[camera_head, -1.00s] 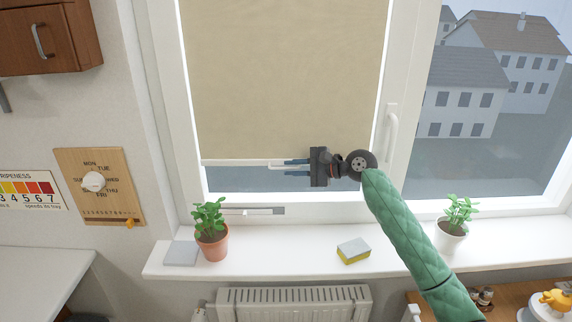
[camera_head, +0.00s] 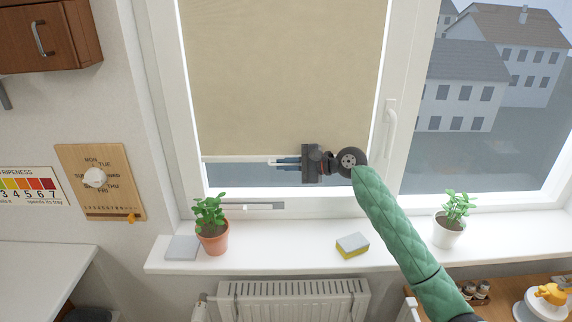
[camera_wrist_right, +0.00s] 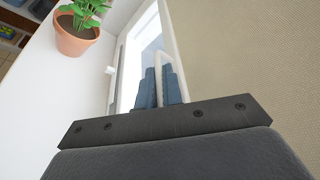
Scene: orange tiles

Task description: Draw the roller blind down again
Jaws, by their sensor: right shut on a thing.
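The beige roller blind (camera_head: 285,80) hangs over most of the left window pane. Its pale bottom bar (camera_head: 235,159) is a little above the lower window frame, with a strip of glass showing below. My right gripper (camera_head: 280,163) is at the bar, right of its middle, its blue fingers pointing left. In the right wrist view, the fingers (camera_wrist_right: 160,80) are shut on a white pull handle (camera_wrist_right: 162,58) beside the blind fabric (camera_wrist_right: 250,60). The fingers partly hide the handle. My left gripper is not in view.
A potted plant (camera_head: 213,240), a sponge (camera_head: 352,245) and a second plant (camera_head: 447,232) stand on the white windowsill (camera_head: 290,255). The window handle (camera_head: 391,128) is right of the blind. A radiator (camera_head: 295,298) is below the sill.

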